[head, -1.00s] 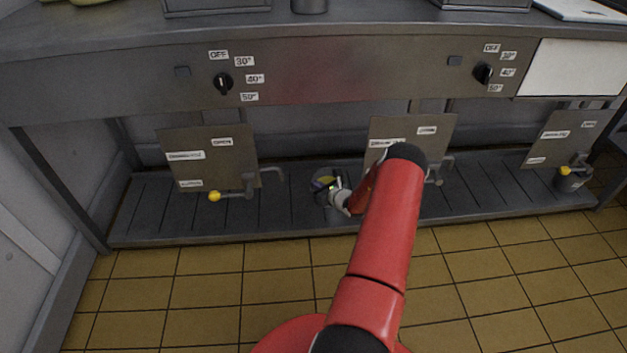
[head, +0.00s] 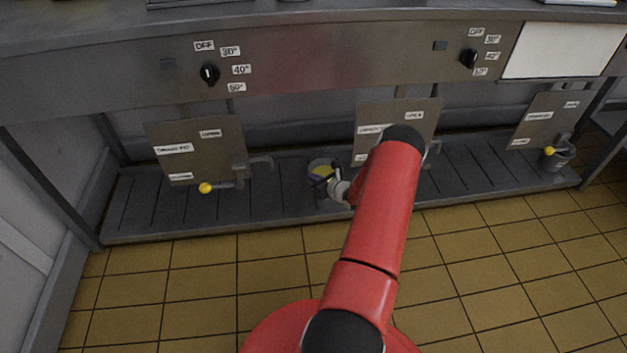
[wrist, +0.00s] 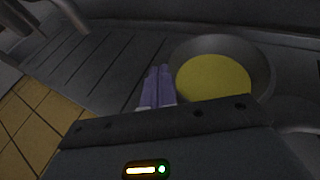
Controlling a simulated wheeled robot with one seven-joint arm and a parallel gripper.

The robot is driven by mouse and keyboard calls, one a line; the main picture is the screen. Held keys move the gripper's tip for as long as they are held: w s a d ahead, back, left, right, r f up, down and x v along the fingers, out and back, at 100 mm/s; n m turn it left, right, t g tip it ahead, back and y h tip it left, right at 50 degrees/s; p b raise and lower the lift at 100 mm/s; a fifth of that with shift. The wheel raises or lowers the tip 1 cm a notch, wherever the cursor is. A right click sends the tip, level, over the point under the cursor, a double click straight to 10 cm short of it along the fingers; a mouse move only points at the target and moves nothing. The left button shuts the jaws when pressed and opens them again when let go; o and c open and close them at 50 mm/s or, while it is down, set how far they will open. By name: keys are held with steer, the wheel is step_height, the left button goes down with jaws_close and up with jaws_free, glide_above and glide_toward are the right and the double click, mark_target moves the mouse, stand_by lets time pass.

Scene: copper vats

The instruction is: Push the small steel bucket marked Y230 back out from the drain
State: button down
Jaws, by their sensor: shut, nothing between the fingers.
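A small steel bucket (head: 313,176) with yellow liquid inside stands upright on the slatted lower shelf, between the left and middle taps. No marking on it is legible. In the wrist view the bucket (wrist: 263,68) is right of the fingers. My gripper (wrist: 160,70) is shut and empty, its purple fingers close beside the bucket's left side; I cannot tell whether they touch it. In the head view my gripper (head: 325,182) is at the bucket's near side and hides part of it. I cannot make out a separate drain opening.
The left tap (head: 240,175) with a yellow knob juts out left of the bucket. The middle tap is partly behind my arm. Another bucket (head: 556,160) stands under the right tap. The slatted shelf (head: 150,210) is clear at left. Hanging plates (head: 195,150) are behind.

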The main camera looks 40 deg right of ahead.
steer(key=s, duration=1.1)
steer(key=s+a+f+n+g+y+b, duration=0.1)
steer(key=a+n+g+y, duration=0.2)
steer(key=a+n+g, duration=0.4)
steer(key=s+a+f+n+g+y+b, duration=0.1)
steer(key=a+n+g+y+b, duration=0.15)
steer(key=a+n+g, duration=0.4)
steer(key=w+d+r+n+h+b, duration=0.2)
steer(key=w+d+n+h, duration=0.5)
steer(key=w+d+n, duration=0.5)
steer(key=w+d+t+b, duration=0.1)
steer(key=w+d, duration=0.1)
steer(key=w, duration=0.1)
steer(key=shift+w, duration=0.4)
steer(key=shift+s, duration=0.1)
